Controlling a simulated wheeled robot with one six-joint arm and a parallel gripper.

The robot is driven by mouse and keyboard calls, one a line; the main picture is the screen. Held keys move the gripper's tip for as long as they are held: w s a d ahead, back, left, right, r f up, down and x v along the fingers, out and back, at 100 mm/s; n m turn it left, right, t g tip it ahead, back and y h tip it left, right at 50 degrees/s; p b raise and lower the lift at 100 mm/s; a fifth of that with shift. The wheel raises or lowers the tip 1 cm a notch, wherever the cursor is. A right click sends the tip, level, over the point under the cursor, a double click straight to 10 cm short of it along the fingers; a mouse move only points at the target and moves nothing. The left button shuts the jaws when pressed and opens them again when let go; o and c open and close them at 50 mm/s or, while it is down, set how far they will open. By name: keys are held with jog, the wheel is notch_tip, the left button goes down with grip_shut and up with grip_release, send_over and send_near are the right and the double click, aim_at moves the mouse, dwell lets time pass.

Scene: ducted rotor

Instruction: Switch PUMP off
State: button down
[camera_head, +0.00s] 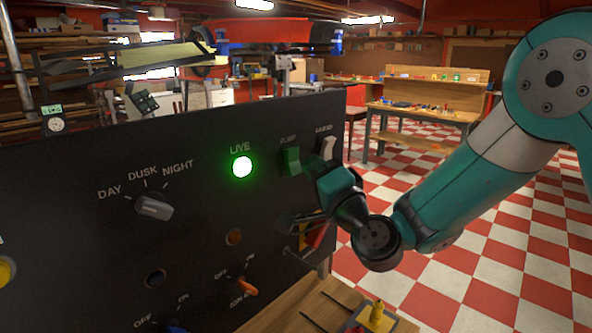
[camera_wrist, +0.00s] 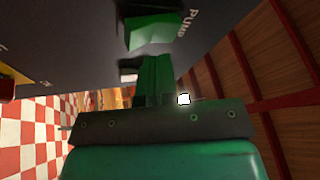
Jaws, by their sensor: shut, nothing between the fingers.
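The PUMP switch (camera_head: 291,161) is a green rocker on the black panel, under its PUMP label, right of the lit LIVE lamp. In the wrist view the green rocker (camera_wrist: 152,32) shows large and tilted at the top, beside the turned PUMP lettering. My gripper (camera_head: 314,172) is at the panel, just right of and slightly below the rocker. In the wrist view my gripper's fingers (camera_wrist: 156,72) are together, empty, and point toward the rocker. I cannot tell whether they touch it.
A white switch (camera_head: 328,148) sits right of PUMP, close to my gripper. The green LIVE lamp (camera_head: 241,166) glows. A DAY/DUSK/NIGHT knob (camera_head: 154,207) is at left, an orange ignition knob (camera_head: 246,287) below. A wooden bench (camera_head: 290,318) lies under the panel. Checkered floor is open at right.

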dwell(0.8)
jog(key=shift+w+a+f+p, duration=0.15)
jog(key=shift+w+a+p, duration=0.05)
jog(key=shift+a+p, duration=0.1)
jog(key=shift+w+a+f+p, duration=0.2)
jog(key=shift+w+a+p, duration=0.05)
jog(key=shift+a+p, duration=0.1)
dwell(0.7)
jog(key=shift+s+d, duration=0.1)
jog(key=shift+d, duration=0.05)
jog(key=shift+s+d+r+b, duration=0.4)
jog(key=shift+d+b, duration=0.15)
jog(key=shift+b, duration=0.15)
jog(key=shift+s+d+r+b, duration=0.5)
jog(key=shift+s+d+b, duration=0.2)
jog(key=shift+d, duration=0.2)
jog(key=shift+s+d+r+b, duration=0.5)
jog(key=shift+s+d+b, duration=0.2)
jog(key=shift+d, duration=0.15)
